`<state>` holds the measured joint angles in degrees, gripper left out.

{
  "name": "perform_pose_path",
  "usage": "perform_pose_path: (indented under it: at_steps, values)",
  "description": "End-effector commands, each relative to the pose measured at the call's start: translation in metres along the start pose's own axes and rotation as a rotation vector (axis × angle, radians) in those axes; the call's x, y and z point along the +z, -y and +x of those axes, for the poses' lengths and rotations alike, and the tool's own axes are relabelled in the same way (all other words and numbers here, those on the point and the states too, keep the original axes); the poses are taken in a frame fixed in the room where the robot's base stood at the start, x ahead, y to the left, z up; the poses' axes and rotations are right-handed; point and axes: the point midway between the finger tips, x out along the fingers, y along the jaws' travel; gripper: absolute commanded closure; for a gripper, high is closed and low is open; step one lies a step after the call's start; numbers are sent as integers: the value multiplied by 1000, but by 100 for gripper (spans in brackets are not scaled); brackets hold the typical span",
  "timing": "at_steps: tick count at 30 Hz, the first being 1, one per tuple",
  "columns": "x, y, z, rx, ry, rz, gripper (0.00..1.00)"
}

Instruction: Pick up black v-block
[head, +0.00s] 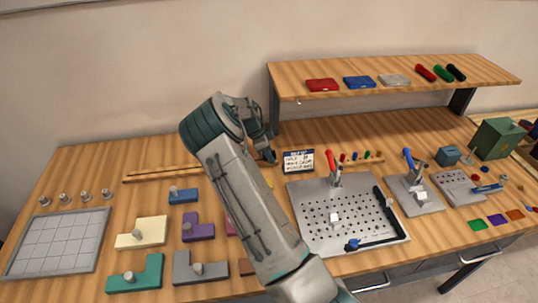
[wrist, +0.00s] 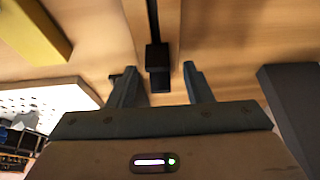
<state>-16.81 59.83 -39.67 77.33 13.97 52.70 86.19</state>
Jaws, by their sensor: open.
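The wrist view shows a small black block (wrist: 158,70), which looks like the v-block, at the near end of a dark slot between two wooden rails. My gripper (wrist: 160,76) is open, with one finger to the left and one to the right of the block. I see a gap on each side; how far the fingertips are above or beyond it I cannot tell. In the head view my gripper (head: 268,157) is low over the table at the right end of the wooden rails (head: 185,171). The block is hidden there by my arm.
The perforated plate (head: 310,236) lies to the front right. A yellow piece (wrist: 38,30) is at the upper left of the wrist view, and a dark panel (wrist: 290,95) is at the right. A wooden shelf (head: 290,88) stands behind.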

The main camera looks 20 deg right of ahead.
Motion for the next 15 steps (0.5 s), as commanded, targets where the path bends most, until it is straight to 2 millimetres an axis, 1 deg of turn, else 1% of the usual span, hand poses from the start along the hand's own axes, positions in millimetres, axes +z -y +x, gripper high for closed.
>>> perform_pose_path:
  at_steps: [4,5,6,9,15]
  values:
    - [0,0,0,0,0,0,55]
    - [0,0,0,0,0,0,63]
    - [0,0,0,0,0,0,74]
    - [0,0,0,0,0,0,100]
    - [0,0,0,0,0,1,100]
